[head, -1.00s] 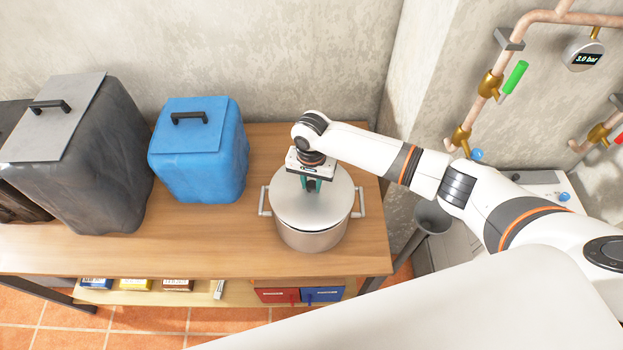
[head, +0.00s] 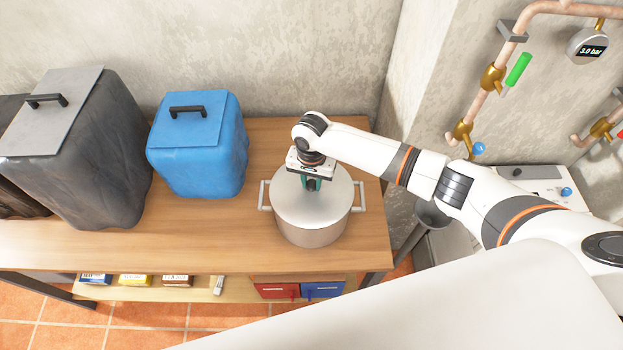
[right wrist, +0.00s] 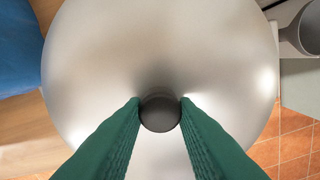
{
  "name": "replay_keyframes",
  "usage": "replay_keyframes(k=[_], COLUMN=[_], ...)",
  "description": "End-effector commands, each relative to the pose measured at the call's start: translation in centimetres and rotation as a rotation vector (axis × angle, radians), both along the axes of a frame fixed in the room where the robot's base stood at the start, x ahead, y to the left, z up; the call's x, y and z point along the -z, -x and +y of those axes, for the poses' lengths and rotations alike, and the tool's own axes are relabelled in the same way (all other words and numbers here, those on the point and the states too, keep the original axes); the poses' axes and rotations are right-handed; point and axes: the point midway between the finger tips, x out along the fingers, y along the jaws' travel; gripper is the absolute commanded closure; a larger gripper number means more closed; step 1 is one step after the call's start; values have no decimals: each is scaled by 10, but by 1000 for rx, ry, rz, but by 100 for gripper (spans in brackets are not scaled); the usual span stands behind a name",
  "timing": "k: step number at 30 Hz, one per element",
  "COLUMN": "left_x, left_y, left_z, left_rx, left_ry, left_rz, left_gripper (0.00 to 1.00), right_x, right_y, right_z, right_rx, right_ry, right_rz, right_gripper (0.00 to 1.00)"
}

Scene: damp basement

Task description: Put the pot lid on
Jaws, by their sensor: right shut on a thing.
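The steel pot (head: 309,236) with two side handles stands on the wooden bench. Its round steel lid (head: 330,205) lies level over the pot's mouth and covers it from above. I cannot tell whether the rim touches all round. My right gripper (head: 312,186) points straight down at the lid's middle. In the right wrist view its green fingers (right wrist: 160,112) are shut on the dark round knob (right wrist: 160,108) at the lid's centre. The lid also fills most of that view (right wrist: 90,60). The inside of the pot is hidden. My left gripper is not in view.
On the wooden bench (head: 240,240), a blue container (head: 200,160) and a dark grey one (head: 90,160) stand left of the pot. Pipes with valves (head: 490,80) run along the right wall. Bench space in front of the containers is clear.

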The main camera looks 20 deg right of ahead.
Motion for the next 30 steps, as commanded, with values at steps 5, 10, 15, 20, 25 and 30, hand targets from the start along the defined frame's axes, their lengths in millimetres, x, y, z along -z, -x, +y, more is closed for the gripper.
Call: replay_keyframes(k=[5, 10, 15, 20, 25, 30], left_x=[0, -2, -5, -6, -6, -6], left_y=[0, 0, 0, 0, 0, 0], left_z=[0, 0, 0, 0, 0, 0], left_rx=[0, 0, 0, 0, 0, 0], left_ry=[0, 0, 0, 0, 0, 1], left_rz=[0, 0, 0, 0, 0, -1], left_gripper=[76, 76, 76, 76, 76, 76], right_x=[-1, 0, 2, 4, 4, 4], right_y=[0, 0, 0, 0, 0, 0], right_z=[0, 0, 0, 0, 0, 0], right_rx=[0, 0, 1, 1, 0, 0], right_ry=[-1, -1, 1, 0, 0, 0], right_rz=[-1, -1, -1, 0, 0, 0], right_gripper=[100, 100, 100, 100, 63, 49])
